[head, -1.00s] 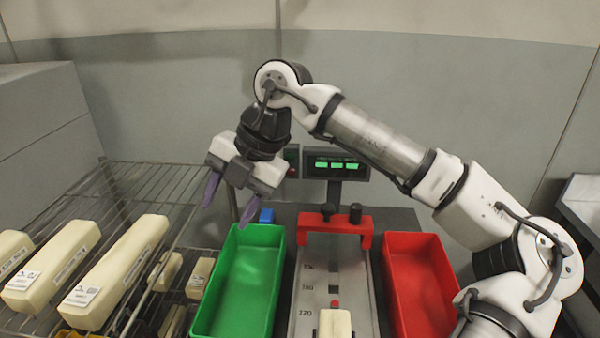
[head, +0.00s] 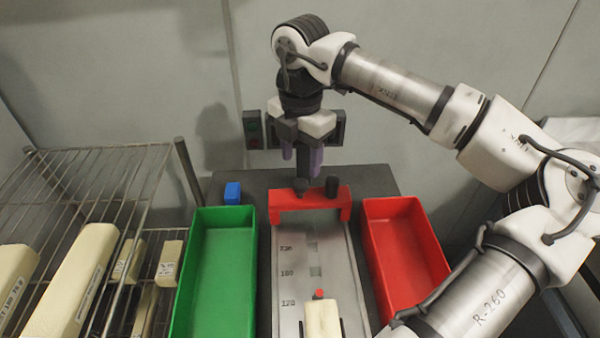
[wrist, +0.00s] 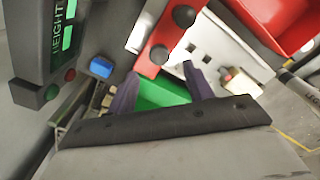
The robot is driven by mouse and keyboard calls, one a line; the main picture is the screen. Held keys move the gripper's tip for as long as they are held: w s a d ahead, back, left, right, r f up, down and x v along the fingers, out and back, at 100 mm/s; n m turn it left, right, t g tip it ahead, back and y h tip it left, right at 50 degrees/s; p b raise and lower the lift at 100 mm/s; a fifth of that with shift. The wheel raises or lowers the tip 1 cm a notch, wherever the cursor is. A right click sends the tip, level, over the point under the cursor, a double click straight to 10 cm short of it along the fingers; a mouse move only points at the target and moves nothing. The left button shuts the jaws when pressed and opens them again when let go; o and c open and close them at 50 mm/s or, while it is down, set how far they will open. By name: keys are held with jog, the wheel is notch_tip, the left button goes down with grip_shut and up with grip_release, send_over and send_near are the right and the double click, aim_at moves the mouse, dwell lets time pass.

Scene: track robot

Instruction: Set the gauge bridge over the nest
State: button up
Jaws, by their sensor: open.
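The gauge bridge (head: 311,203) is a red bar with short legs and two black knobs on top. It straddles the far end of a steel plate (head: 308,259) marked with numbers. In the wrist view the bridge (wrist: 158,42) lies past my fingers. A cream block (head: 322,319) with a red tip sits at the plate's near end, between dark side pieces; I take this spot for the nest, partly cut off below. My gripper (head: 301,160) points down above and apparently behind the bridge. Its purple fingers are apart and empty, also in the wrist view (wrist: 160,90).
A green bin (head: 216,270) stands left of the plate and a red bin (head: 403,250) right of it. A wire rack (head: 90,200) with cream blocks is at the left. A blue block (head: 232,193) sits behind the green bin.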

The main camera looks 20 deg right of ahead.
aim_at(300, 182)
notch_tip(300, 182, down, 6)
jog(key=shift+f+p, duration=0.15)
jog(key=shift+p, duration=0.4)
jog(key=shift+c, duration=0.2)
grip_shut()
